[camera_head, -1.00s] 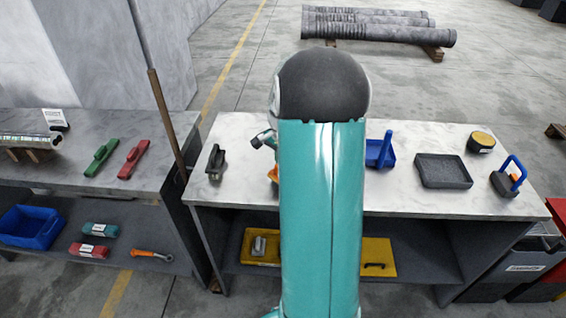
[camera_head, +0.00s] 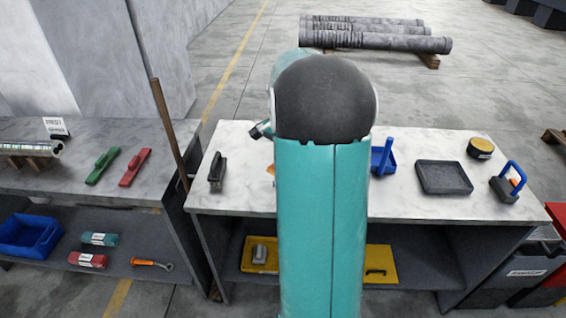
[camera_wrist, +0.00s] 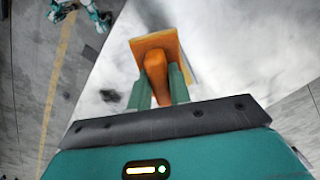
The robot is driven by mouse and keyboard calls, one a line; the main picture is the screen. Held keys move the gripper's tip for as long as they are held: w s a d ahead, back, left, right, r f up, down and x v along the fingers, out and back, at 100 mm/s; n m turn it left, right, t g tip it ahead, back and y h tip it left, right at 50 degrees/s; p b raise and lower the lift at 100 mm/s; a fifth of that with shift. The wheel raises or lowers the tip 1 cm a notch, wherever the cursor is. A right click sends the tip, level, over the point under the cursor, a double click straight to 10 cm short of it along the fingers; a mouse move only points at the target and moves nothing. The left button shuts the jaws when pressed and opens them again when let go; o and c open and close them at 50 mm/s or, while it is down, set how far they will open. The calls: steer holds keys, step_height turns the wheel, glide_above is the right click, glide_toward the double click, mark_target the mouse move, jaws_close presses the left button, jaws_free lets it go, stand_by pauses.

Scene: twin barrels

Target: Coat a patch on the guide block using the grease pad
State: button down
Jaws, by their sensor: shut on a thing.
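In the wrist view my gripper (camera_wrist: 160,88) is shut on the orange stem of a tool with a flat orange plate at its far end, which I take to be the grease pad (camera_wrist: 153,46). The plate is above a pale, marbled surface; I cannot tell whether it touches anything. In the head view my arm hides the gripper and most of the tool. A small orange bit (camera_head: 270,169) shows at the arm's left edge. I cannot pick out the guide block for certain; the arm covers the bench's middle.
The pale bench (camera_head: 410,208) holds a dark handled tool (camera_head: 217,172), a blue handled tray (camera_head: 383,158), a dark grey tray (camera_head: 443,177), a yellow-topped tin (camera_head: 480,148) and a blue-handled block (camera_head: 508,184). A brown pole (camera_head: 168,130) leans between the benches.

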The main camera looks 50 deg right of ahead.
steer(key=shift+r, duration=1.05)
steer(key=shift+s, duration=0.1)
